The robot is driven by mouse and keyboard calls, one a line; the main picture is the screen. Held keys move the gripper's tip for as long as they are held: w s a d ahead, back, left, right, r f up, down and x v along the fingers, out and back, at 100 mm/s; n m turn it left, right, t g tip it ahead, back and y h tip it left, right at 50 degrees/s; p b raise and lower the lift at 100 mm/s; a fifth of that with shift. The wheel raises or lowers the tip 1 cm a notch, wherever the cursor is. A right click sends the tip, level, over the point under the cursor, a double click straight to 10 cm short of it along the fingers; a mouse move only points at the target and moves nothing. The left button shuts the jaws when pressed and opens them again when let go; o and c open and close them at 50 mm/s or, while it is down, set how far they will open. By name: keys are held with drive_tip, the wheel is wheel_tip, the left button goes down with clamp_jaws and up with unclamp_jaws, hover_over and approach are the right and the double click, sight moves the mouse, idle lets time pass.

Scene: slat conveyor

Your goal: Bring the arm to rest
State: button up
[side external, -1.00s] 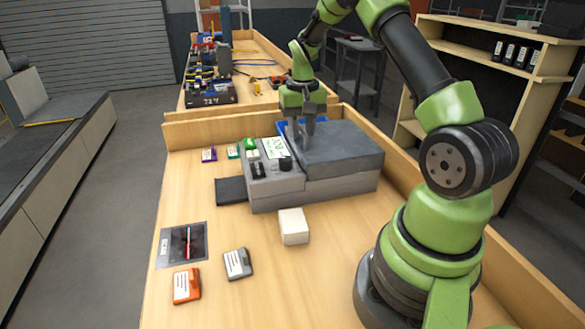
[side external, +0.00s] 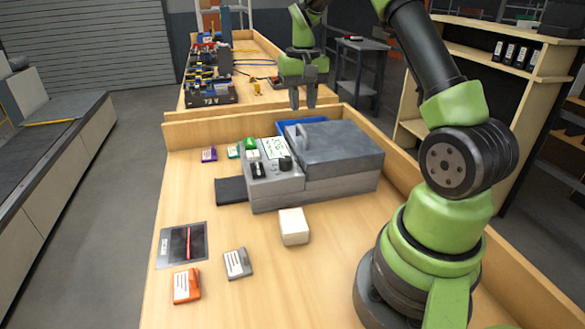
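My gripper (side external: 302,100) hangs in the air above the back edge of the wooden table, pointing down. Its two fingers are apart with a gap between them, and nothing shows in the gap. It is above and behind the grey machine (side external: 330,180), clear of the machine's lid (side external: 328,147).
A blue tray (side external: 287,124) is partly hidden behind the machine. A white block (side external: 294,226), a grey card box (side external: 238,263), an orange one (side external: 186,286) and a dark mat (side external: 183,244) lie in front. A cluttered bench (side external: 255,47) stands behind.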

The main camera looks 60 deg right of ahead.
drive_tip(key=s+a+r+n+t, duration=0.2)
drive_tip(key=s+a+r+t, duration=0.1)
drive_tip(key=a+r, duration=0.85)
drive_tip(key=s+a+n+t+y, duration=0.2)
drive_tip(key=s+a+n+t, duration=0.1)
drive_tip(key=s+a, duration=0.9)
drive_tip(key=shift+s+r+t, duration=0.3)
drive_tip(key=shift+s+t, duration=0.3)
drive_tip(key=shift+s, duration=0.15)
drive_tip(key=shift+c, duration=0.4)
